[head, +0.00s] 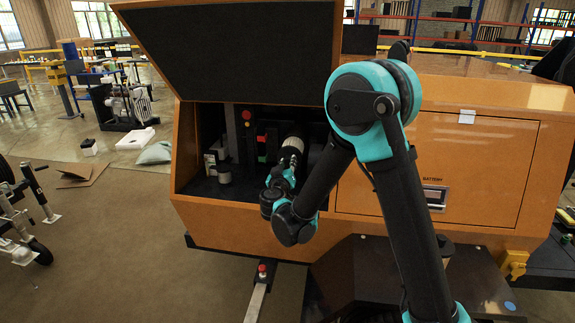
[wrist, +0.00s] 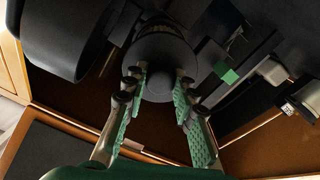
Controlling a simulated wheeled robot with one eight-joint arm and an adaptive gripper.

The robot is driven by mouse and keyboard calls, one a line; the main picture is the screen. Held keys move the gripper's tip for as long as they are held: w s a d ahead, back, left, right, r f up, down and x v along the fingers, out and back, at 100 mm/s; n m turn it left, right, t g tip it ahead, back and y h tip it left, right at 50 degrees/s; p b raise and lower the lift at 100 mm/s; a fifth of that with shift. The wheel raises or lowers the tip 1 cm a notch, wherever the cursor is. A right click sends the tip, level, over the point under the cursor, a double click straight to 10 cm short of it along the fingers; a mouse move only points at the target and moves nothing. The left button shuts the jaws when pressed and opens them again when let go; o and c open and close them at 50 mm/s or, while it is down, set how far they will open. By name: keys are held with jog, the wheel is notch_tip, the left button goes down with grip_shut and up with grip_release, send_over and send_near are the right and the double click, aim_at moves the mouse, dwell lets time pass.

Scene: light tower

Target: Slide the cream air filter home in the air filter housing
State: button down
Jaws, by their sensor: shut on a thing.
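The cream air filter (head: 291,146) is a pale ribbed cylinder inside the open orange cabinet in the head view. My gripper (head: 283,176) is at its near end. In the wrist view my gripper (wrist: 158,92) has its green-padded fingers on either side of a dark round end with a knob (wrist: 160,60), which I take as the filter's near end. The gripper is shut on it. A dark cylindrical part at the filter's far end (head: 296,130) looks like the air filter housing. How deep the filter sits in it I cannot tell.
The cabinet's raised lid (head: 240,50) hangs above the opening. A large black cylinder (wrist: 65,40) lies close left of the gripper in the wrist view. A green block (wrist: 226,72) and a grey cylindrical part (head: 222,168) stand to the other side. The cabinet floor in front is mostly clear.

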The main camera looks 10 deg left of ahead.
jog(key=shift+w+a, duration=0.15)
jog(key=shift+w, duration=2.3)
jog(key=shift+w+a, duration=0.15)
jog(key=shift+w, duration=2.25)
jog(key=c, duration=1.1)
grip_release()
jog(key=shift+c, duration=0.2)
jog(key=shift+s, duration=0.15)
jog(key=shift+s+d, duration=0.15)
jog(key=shift+s, duration=1.8)
jog(key=shift+s+d, duration=0.1)
jog(key=shift+s, duration=1.8)
